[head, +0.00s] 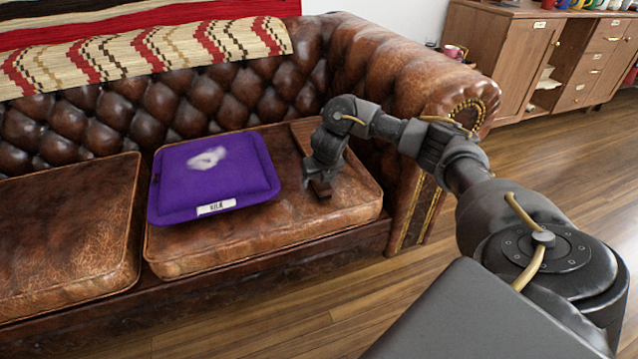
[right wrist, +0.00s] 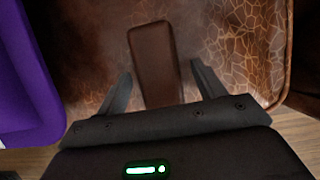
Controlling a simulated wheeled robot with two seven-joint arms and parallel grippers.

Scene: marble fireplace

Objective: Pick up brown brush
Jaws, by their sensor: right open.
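The brown brush (head: 321,188) lies on the right seat cushion of the leather sofa, right of a purple pillow. In the right wrist view its brown, block-like body (right wrist: 153,50) runs lengthwise between my fingers. My right gripper (head: 320,178) points down at the brush, and its body hides part of it in the head view. The right wrist view shows the two fingers (right wrist: 160,78) apart, one on each side of the brush, with gaps between them and its sides. My left gripper is not in view.
The purple pillow (head: 212,178) lies close on the left. The sofa's rolled armrest (head: 425,75) rises on the right and the tufted backrest (head: 165,100) behind. A striped woven throw (head: 140,52) covers the backrest top. A wooden cabinet (head: 510,50) stands at the back right.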

